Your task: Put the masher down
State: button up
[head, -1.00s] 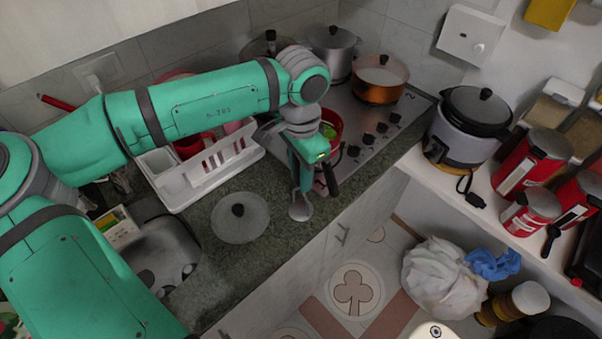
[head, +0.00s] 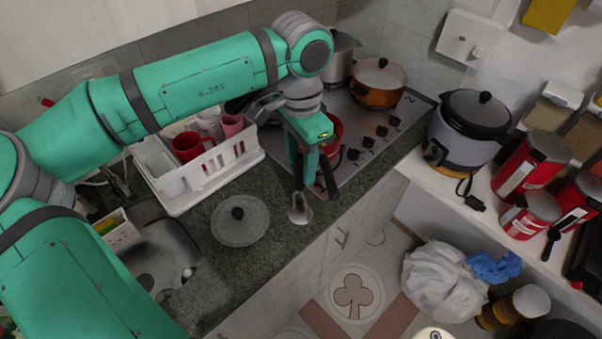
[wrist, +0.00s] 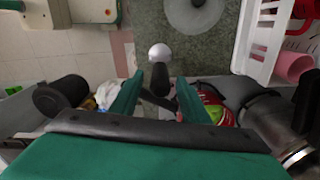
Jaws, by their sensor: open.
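The masher shows a rounded grey metal end (head: 300,210) low in the head view, by the counter's front edge. In the wrist view its metal end (wrist: 160,52) is beyond the fingertips, and its dark handle (wrist: 159,77) reaches back between them. My gripper (head: 305,183) is above the counter beside the stove, fingers pointing down. In the wrist view my gripper (wrist: 158,88) is open, with a finger on each side of the handle. I cannot tell whether the masher fully rests on the counter.
A red pan (head: 334,130) with a dark handle is close behind my gripper on the stove (head: 350,170). A glass lid (head: 240,220) lies on the counter to the left. A white dish rack (head: 205,185) stands behind it. The counter's front edge is close.

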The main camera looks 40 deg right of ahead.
notch_tip(320, 180, up, 6)
jog(key=shift+r, duration=0.2)
dwell(0.7)
